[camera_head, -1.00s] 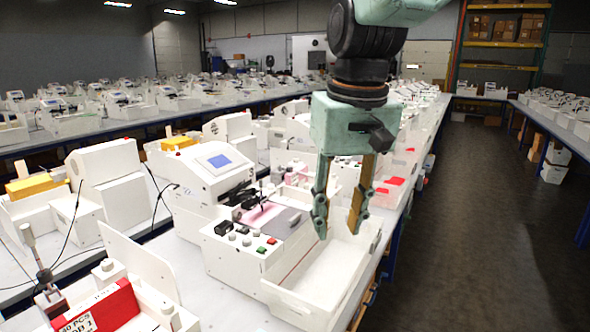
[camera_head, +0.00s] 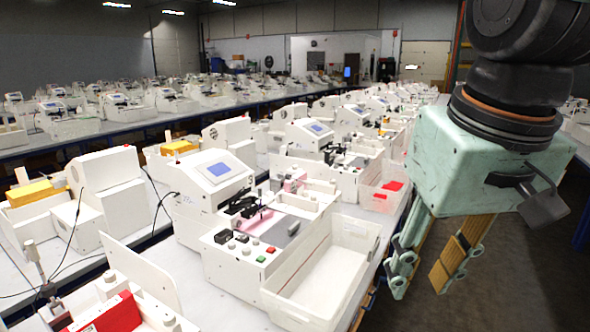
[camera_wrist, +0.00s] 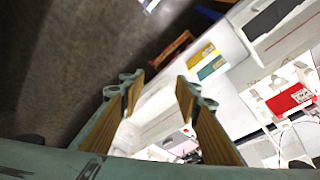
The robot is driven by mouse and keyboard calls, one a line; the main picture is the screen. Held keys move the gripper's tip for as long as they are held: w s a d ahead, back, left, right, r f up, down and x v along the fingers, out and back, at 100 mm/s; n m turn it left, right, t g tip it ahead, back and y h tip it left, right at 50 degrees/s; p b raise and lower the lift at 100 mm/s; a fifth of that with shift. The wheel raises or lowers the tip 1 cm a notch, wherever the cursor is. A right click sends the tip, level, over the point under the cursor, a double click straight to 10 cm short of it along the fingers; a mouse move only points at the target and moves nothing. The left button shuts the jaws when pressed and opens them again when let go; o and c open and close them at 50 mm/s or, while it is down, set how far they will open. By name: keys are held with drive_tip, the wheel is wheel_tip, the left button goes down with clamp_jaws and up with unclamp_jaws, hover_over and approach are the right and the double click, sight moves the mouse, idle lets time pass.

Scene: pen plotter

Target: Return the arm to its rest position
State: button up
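My gripper (camera_head: 418,282) hangs at the right of the head view, fingers pointing down, over the right edge of the table and the aisle. Its two fingers are apart with nothing between them. In the wrist view the gripper (camera_wrist: 158,84) also shows open fingers, with a white bin below and beyond them. The pen plotter (camera_head: 215,185), a white machine with a blue screen, stands left of my gripper. Its empty white bin (camera_head: 325,275) lies to the left of the fingers, apart from them.
A red box (camera_head: 118,314) sits in a white tray at the front left. A yellow box (camera_head: 30,192) lies further left. Rows of similar white machines fill the tables behind. The dark aisle floor (camera_head: 500,300) at the right is clear.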

drive_tip(key=s+d+f+m+p, duration=0.1)
drive_tip(key=s+d+p, duration=0.1)
drive_tip(key=s, duration=0.8)
drive_tip(key=shift+d+t, duration=0.4)
drive_tip(key=shift+d, duration=0.3)
